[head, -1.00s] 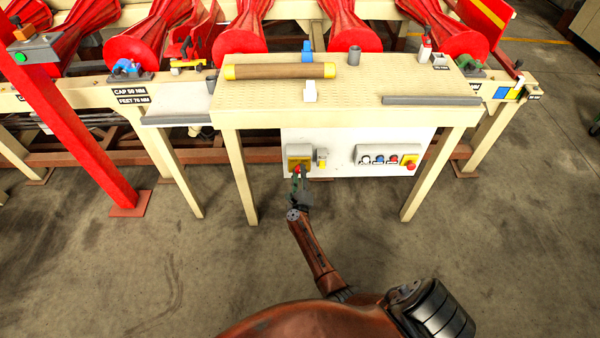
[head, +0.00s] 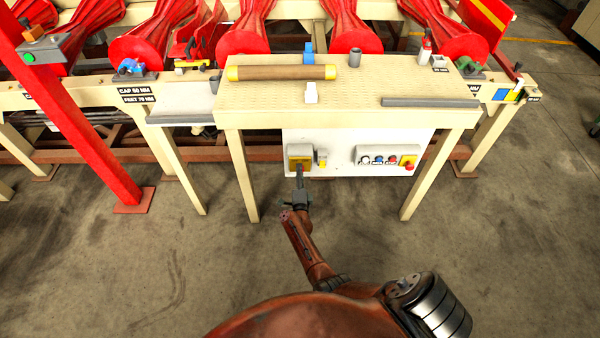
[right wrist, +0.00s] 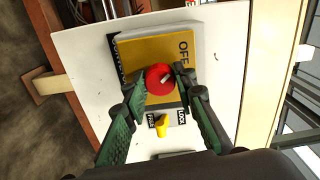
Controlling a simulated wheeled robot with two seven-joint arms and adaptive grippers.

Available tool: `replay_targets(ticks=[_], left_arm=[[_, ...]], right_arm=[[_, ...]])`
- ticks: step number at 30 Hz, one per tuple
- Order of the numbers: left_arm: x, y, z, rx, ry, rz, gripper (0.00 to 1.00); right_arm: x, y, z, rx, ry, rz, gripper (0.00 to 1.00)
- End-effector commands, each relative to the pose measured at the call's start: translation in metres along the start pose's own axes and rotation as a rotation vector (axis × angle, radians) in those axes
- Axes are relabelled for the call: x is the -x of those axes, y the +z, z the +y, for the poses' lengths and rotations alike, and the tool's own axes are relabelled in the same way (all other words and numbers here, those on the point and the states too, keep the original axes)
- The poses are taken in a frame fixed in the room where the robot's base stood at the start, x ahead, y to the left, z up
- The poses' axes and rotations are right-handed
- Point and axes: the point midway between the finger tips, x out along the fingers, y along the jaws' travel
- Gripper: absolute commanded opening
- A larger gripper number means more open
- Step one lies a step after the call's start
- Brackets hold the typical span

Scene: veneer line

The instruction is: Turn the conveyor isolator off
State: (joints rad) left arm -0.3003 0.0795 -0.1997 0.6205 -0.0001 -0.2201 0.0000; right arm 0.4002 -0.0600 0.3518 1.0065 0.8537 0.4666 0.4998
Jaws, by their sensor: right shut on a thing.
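The conveyor isolator is a grey box with a yellow plate (head: 299,150), on a white panel under the bench. In the right wrist view its yellow plate (right wrist: 154,58) carries the word OFF near the upper right, and a round red knob (right wrist: 159,80) with a pale mark slanting up to the right. My right gripper (right wrist: 162,91) has a green-and-black finger on each side of the knob and is shut on it. In the head view the gripper (head: 299,171) covers the knob. My left gripper is out of view.
A small yellow lever (right wrist: 161,124) sits beside the isolator, near labels reading LOCK and FREE. A button box (head: 385,160) with a red button on yellow is to the right. The bench (head: 350,110) overhangs the panel; its legs flank my arm. The floor in front is clear.

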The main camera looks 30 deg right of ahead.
Motion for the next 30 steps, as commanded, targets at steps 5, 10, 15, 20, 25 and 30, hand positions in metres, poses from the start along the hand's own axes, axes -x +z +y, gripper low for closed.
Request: replay_targets(ticks=[5,10,15,20,25,30], left_arm=[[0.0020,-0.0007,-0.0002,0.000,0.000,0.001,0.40],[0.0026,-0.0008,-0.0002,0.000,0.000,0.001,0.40],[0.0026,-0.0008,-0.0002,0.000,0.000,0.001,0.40],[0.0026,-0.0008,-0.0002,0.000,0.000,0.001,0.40],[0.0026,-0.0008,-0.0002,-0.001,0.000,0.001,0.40],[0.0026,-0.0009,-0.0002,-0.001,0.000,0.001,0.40]], right_arm=[[0.0000,0.0015,-0.0005,0.062,0.000,-0.002,0.01],[0.0000,0.0013,-0.0002,0.091,0.000,-0.002,0.01],[0.0000,0.0012,0.0000,0.100,0.000,-0.002,0.01],[0.0000,0.0012,0.0000,0.100,0.000,-0.002,0.01],[0.0000,0.0011,0.0000,0.100,0.000,-0.002,0.29],[0.0000,0.0004,0.0001,0.099,0.000,-0.001,0.41]])
